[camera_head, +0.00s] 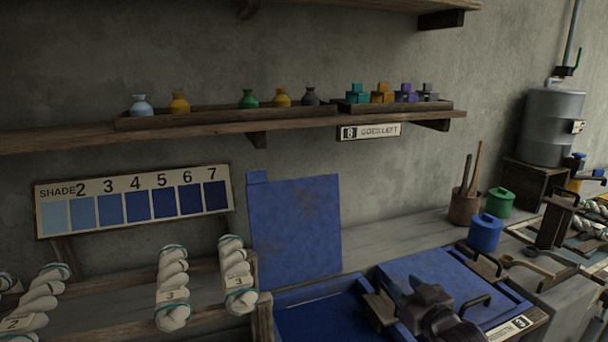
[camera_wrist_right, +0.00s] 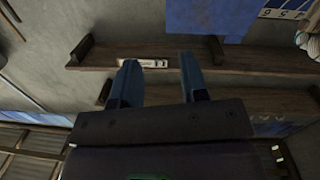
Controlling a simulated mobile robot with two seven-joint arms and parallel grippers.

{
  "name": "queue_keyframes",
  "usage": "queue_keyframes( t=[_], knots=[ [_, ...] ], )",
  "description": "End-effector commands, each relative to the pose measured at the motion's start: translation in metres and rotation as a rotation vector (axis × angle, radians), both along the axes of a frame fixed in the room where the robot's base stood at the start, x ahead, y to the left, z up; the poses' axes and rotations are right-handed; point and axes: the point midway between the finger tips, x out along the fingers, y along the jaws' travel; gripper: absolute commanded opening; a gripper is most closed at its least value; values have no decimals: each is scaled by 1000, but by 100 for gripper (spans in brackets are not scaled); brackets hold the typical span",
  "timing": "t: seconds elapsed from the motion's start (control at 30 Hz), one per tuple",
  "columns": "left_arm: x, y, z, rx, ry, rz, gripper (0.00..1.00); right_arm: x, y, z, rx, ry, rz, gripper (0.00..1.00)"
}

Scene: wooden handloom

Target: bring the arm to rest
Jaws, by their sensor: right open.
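My right gripper (camera_head: 403,284) is at the lower right of the head view, in front of the blue vat area. In the right wrist view my right gripper (camera_wrist_right: 159,76) has its two blue-grey fingers apart, with nothing between them. It appears to hang free, touching nothing that I can see. My left gripper is in neither view.
A blue lidded vat (camera_head: 440,280) and an open blue vat (camera_head: 330,318) lie beside and below my right gripper. Blue (camera_head: 485,233) and green (camera_head: 499,202) pots stand behind it. A shelf (camera_head: 210,134) holds bottles and blocks.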

Motion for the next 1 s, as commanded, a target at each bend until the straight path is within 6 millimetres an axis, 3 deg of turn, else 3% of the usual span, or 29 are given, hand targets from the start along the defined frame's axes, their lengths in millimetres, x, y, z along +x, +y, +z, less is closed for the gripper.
queue_keyframes(
  t=[0.1, 0.4, 0.8, 1.0],
  knots=[
    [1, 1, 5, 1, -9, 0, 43, -41, -6, -33, -24, 49, -33, 40],
    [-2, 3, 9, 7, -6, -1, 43, -144, -23, -102, -57, 187, -122, 40],
    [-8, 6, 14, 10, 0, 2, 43, -292, -46, -178, -32, 439, -251, 40],
    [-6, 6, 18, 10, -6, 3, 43, -344, -52, -203, -23, 540, -290, 40]
  ],
)
